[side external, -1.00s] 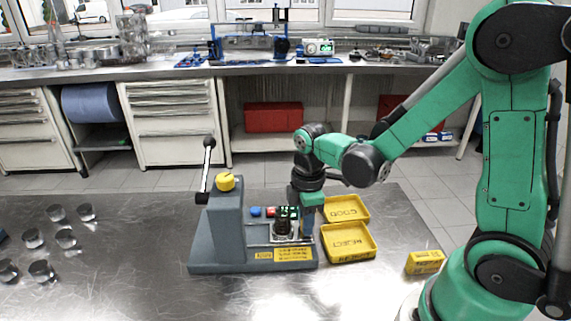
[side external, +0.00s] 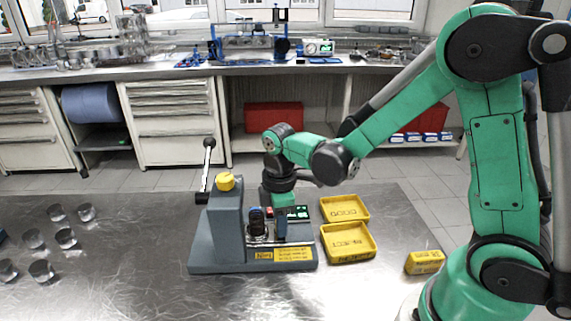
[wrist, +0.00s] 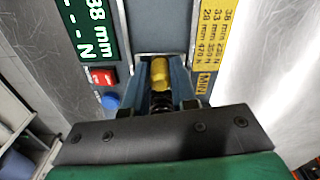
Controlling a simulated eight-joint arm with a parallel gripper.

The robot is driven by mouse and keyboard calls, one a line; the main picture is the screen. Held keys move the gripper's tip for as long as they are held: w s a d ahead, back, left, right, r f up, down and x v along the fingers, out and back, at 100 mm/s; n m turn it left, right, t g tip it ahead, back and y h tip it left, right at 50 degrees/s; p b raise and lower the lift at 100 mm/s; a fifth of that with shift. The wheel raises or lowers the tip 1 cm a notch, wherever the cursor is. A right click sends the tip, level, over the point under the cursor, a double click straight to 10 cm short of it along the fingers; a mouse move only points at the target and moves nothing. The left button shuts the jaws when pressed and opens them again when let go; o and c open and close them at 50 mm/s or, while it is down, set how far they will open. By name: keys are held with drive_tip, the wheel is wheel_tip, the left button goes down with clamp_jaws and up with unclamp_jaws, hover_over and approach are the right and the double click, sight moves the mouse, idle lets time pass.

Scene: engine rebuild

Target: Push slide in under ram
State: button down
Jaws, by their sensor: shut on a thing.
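The grey press (side external: 228,225) stands on the bench with its lever and yellow cap. On its base, the slide carries a dark upright part (side external: 257,222) close against the right side of the press column. My gripper (side external: 281,232) points down just right of that part. In the wrist view, the blue-grey fingers (wrist: 161,80) are shut on a yellow grip (wrist: 160,74), which appears to be the slide's handle. A dark coiled part (wrist: 160,103) shows between the fingers. I cannot make out the ram; the slide body is mostly hidden.
A small yellow block (side external: 425,262) is farther right. Several metal cups (side external: 66,238) stand at the left. The bench between cups and press is clear.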

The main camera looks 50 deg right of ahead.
drive_tip(key=c, duration=0.7)
unclamp_jaws()
drive_tip(key=shift+r, duration=2.8)
drive_tip(key=shift+c, duration=0.2)
